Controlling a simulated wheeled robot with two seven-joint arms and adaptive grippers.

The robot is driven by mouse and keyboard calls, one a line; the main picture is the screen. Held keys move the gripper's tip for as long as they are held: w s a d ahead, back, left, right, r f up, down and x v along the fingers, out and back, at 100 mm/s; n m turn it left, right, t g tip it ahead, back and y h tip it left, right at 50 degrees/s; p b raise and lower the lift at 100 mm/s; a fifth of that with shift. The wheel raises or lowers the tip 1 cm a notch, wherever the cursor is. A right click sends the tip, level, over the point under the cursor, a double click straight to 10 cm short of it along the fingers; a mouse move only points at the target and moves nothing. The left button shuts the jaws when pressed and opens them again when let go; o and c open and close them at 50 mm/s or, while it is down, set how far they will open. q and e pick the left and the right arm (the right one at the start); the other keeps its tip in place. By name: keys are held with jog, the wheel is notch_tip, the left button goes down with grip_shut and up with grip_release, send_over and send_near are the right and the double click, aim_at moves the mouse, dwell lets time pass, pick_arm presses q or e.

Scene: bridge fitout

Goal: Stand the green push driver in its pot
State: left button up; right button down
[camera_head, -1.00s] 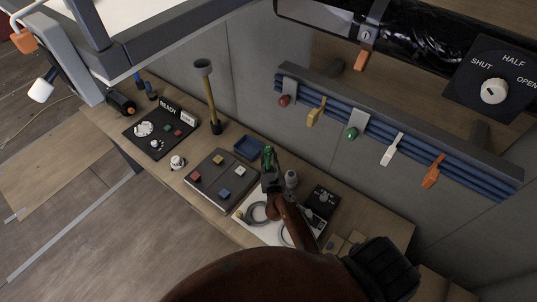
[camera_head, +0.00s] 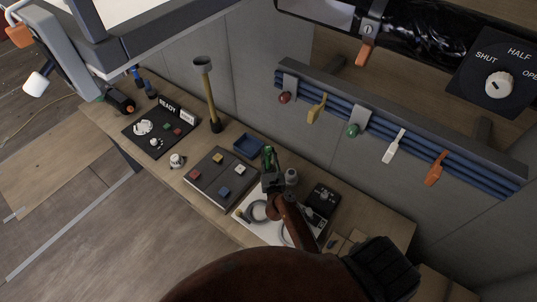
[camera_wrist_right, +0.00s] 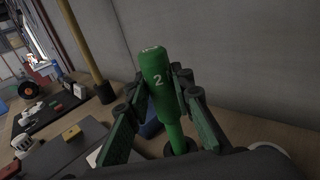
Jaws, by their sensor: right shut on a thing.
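The green push driver (camera_wrist_right: 158,78), marked with a 2, stands roughly upright between the fingers of my right gripper (camera_wrist_right: 155,100) in the right wrist view. My right gripper is shut on it. In the head view the driver (camera_head: 268,157) shows as a small green piece above my right gripper (camera_head: 270,176), over the back of the bench. In the wrist view its thin lower part runs down to a dark round piece (camera_wrist_right: 183,147); I cannot tell whether this is the pot or whether the tip is inside it. My left gripper is not in view.
A panel with coloured blocks (camera_head: 211,188) lies to the left. A yellow-handled post (camera_head: 209,97) rises behind. The wall closes off the back.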

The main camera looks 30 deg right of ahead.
jog(key=shift+f+b, duration=0.6)
jog(key=shift+f, duration=0.15)
jog(key=c, duration=1.6)
grip_release()
notch_tip(320, 180, up, 10)
notch_tip(320, 180, down, 10)
jog(key=shift+r, duration=0.1)
jog(key=shift+r+p, duration=0.4)
jog(key=shift+p, duration=0.1)
